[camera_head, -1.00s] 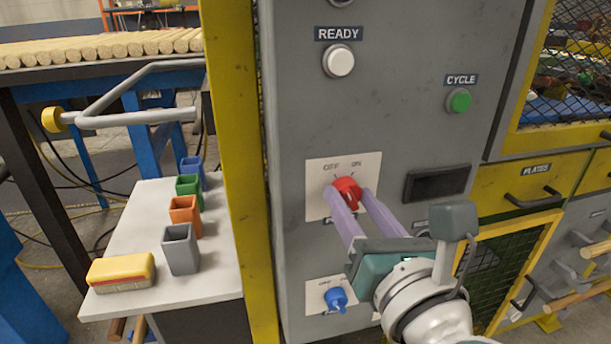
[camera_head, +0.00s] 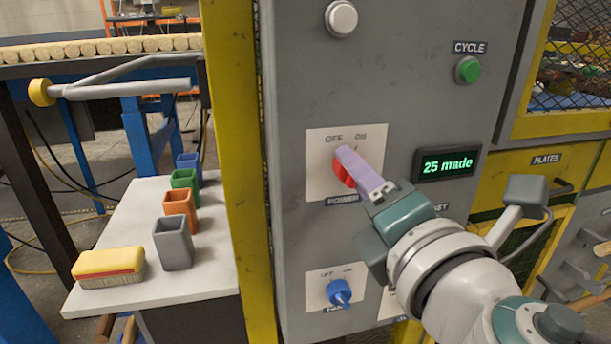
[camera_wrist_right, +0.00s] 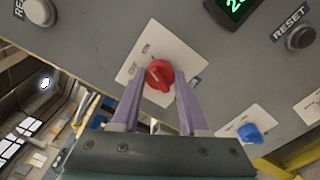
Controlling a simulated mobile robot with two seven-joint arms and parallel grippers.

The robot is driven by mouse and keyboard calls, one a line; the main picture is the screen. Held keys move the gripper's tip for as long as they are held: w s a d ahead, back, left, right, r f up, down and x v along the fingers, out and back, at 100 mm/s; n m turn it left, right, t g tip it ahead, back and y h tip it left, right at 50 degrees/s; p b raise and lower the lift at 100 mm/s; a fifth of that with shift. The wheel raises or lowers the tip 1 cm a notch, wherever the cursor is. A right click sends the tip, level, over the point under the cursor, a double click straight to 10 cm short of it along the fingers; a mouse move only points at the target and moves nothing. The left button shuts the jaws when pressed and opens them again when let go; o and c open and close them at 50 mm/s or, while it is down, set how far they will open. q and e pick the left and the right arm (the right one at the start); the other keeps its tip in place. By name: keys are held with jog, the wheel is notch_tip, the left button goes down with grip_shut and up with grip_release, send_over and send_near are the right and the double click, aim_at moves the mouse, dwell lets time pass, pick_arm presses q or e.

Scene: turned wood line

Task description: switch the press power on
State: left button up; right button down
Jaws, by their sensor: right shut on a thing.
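The red power knob (camera_head: 342,169) sits on a white plate (camera_head: 318,180) marked OFF and ON on the grey press panel. My right gripper (camera_head: 349,166) is shut on the knob, with its purple fingers on either side of it. The right wrist view also shows the red knob (camera_wrist_right: 159,75) between the fingertips. The display (camera_head: 447,162) to the right of the knob is lit and reads "25 made" in green. My left gripper is not in view.
A blue knob (camera_head: 339,292) sits lower on the panel. A green CYCLE button (camera_head: 467,69) and a white button (camera_head: 341,18) are above. At left, a small table (camera_head: 200,278) holds several coloured cups and a yellow brush-like block (camera_head: 109,267).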

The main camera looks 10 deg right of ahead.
jog(key=shift+m+b, duration=0.3)
jog(key=shift+m, duration=0.5)
jog(key=shift+c, duration=2.1)
grip_release()
jog(key=s+b, duration=0.1)
jog(key=s, duration=0.9)
jog(key=shift+d, duration=0.2)
